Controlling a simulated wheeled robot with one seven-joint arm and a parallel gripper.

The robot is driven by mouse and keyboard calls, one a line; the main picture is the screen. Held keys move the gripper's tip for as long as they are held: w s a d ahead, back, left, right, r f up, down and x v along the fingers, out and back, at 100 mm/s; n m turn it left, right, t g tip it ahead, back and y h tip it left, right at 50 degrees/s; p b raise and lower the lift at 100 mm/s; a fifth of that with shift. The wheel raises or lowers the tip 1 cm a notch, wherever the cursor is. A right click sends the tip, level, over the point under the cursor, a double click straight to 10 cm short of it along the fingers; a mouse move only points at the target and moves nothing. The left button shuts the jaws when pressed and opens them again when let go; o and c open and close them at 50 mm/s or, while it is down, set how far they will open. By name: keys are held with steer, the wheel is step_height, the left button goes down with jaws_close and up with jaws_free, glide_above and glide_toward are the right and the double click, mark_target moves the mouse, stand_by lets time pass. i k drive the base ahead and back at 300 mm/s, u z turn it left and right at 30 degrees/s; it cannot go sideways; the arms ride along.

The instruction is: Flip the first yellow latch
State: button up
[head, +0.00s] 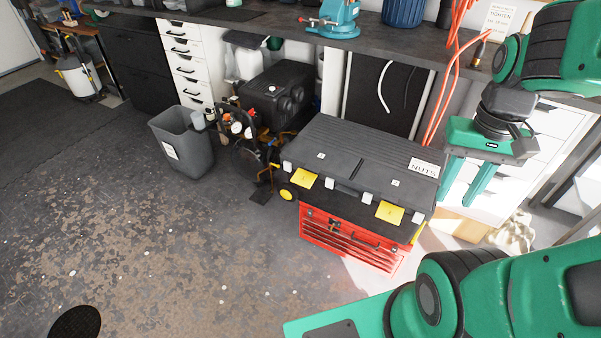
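A dark grey toolbox (335,165) with a "NUTS" label on its lid sits on top of a red drawer chest (345,240). Its lid is closed. Two yellow latches are on its front edge: a left one (304,179) and a right one (389,212). Both look sloped outward from the front edge; their exact position is hard to tell. My gripper (466,196) hangs to the right of the toolbox, its two green fingers pointing down and apart. It is open with nothing between the fingers, and apart from both latches.
A grey bin (182,143) and a black compressor (277,95) stand left of the toolbox. The workbench (250,22) runs behind, with a blue vise (336,18) on it. Orange hoses (449,80) hang behind the gripper. The floor (170,250) at front left is clear.

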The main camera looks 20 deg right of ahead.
mark_target(302, 178)
steer(key=i, duration=0.9)
steer(key=u, duration=0.25)
steer(key=k, duration=1.45)
steer(key=z, duration=0.55)
steer(key=i, duration=1)
steer(key=u, duration=0.05)
